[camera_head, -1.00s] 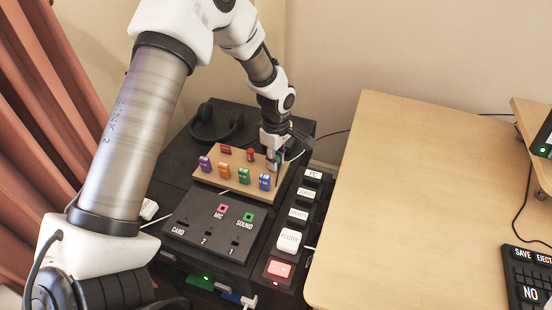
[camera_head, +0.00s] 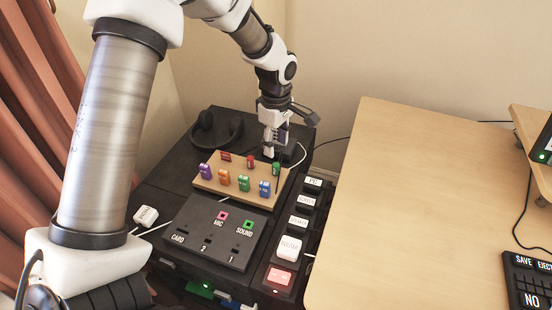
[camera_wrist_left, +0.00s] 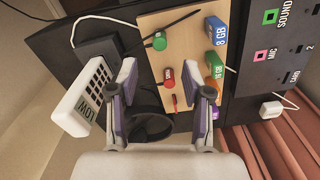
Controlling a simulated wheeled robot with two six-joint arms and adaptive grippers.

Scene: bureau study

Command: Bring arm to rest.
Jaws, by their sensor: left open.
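My left arm comes in from the left, and its gripper (camera_head: 274,148) points down behind the wooden board (camera_head: 215,187). In the left wrist view the gripper (camera_wrist_left: 166,82) is open, its purple-padded fingers apart with nothing held between them. The red plug (camera_wrist_left: 167,77) and green plug (camera_wrist_left: 158,41) stand on the board beyond the fingertips. The green plug (camera_head: 276,169) shows just in front of the gripper in the head view, apart from it. My right gripper is not in view.
Purple, orange, green and blue sticks (camera_head: 265,188) stand on the board. In front is a black panel (camera_head: 205,238) with slots, and beside it a button column (camera_head: 290,247). Headphones (camera_head: 216,130) lie behind. A white keypad device (camera_wrist_left: 84,97) is near the fingers.

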